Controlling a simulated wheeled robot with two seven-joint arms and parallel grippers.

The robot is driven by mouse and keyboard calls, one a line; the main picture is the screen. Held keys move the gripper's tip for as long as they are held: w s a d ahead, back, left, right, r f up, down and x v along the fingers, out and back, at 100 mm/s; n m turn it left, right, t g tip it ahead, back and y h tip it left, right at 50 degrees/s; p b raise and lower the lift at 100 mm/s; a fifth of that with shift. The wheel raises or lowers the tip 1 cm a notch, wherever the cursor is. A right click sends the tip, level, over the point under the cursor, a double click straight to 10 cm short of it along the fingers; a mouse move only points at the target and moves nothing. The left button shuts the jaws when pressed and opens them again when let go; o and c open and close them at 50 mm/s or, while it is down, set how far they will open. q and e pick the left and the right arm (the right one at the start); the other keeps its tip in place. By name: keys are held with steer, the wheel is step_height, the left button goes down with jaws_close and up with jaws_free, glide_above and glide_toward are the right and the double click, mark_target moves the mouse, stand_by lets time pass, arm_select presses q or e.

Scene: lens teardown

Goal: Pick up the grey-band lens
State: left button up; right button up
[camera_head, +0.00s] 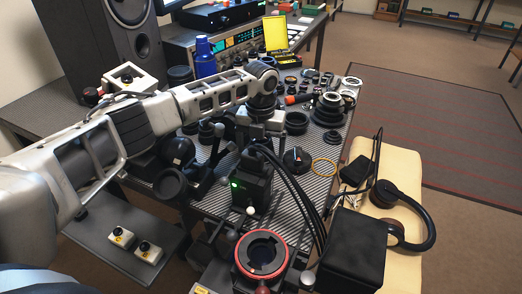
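Several dark lenses and lens parts stand on the ribbed grey mat (222,205). I cannot single out a grey band on any of them at this size. A dark lens barrel (296,122) stands right of my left wrist, and a stepped stack of dark rings (328,110) is farther right. A round dark lens (177,150) and a wide dark ring (170,184) lie at the mat's left, below my arm. My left gripper (258,132) points down over the mat's middle; its fingertips are too small and partly hidden to read. My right gripper is out of view.
A black box with a green light (250,187) and cables stands in front of the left gripper. A red-ringed fixture (261,254) and black block (352,250) fill the front. Headphones (408,215) lie right; a blue bottle (205,58) and speaker (100,45) stand behind.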

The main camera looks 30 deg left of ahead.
arm_select(q)
steer(key=c, duration=1.3)
steer(key=shift+r, duration=0.1)
